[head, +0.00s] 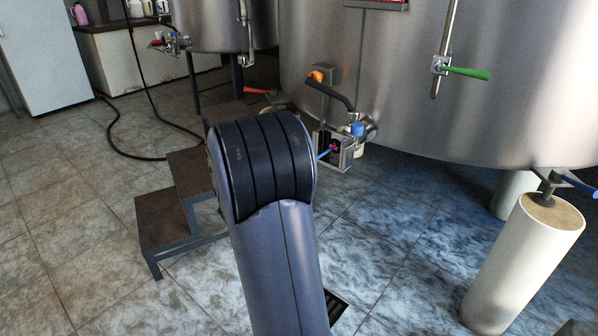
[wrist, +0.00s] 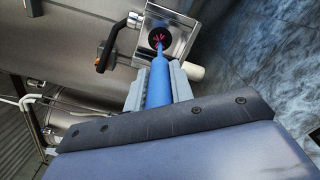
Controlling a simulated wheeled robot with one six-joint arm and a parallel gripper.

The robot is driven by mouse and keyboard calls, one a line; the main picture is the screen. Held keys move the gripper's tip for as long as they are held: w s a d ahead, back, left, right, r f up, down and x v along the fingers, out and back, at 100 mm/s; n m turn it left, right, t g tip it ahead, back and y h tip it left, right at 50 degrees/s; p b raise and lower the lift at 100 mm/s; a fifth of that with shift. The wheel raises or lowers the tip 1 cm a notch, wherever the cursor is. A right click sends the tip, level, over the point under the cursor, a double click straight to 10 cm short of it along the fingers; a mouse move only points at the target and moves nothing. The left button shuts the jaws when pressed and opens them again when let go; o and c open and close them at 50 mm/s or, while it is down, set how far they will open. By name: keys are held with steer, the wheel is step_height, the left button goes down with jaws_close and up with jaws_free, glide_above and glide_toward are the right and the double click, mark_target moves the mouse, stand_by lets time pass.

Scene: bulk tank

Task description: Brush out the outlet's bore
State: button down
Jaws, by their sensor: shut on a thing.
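My gripper (wrist: 158,76) is shut on the blue handle of a brush (wrist: 159,88). The brush points away from me, its pink-red bristles showing against the dark round bore (wrist: 160,38) of the outlet (wrist: 182,40). I cannot tell whether the bristles are inside the bore or just in front of it. In the head view the outlet (head: 347,160) is a square metal fitting low on the big tank (head: 420,100). The blue brush (head: 325,154) reaches it from the left. My arm hides the gripper there.
A black-handled lever (head: 330,92) sits above the outlet, with a blue fitting (head: 357,129) beside it. A step stool (head: 165,215) stands at the left. A white tank leg (head: 525,260) is at the right. Tiled floor between is clear, with a drain (head: 336,305).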

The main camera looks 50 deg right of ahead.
steer(key=a, duration=0.6)
steer(key=shift+s+a+b, duration=0.25)
steer(key=shift+s+b, duration=0.05)
steer(key=shift+b, duration=0.1)
stand_by(0.4)
steer(key=a, duration=0.7)
steer(key=shift+s, duration=0.25)
steer(key=shift+w, duration=0.1)
stand_by(0.6)
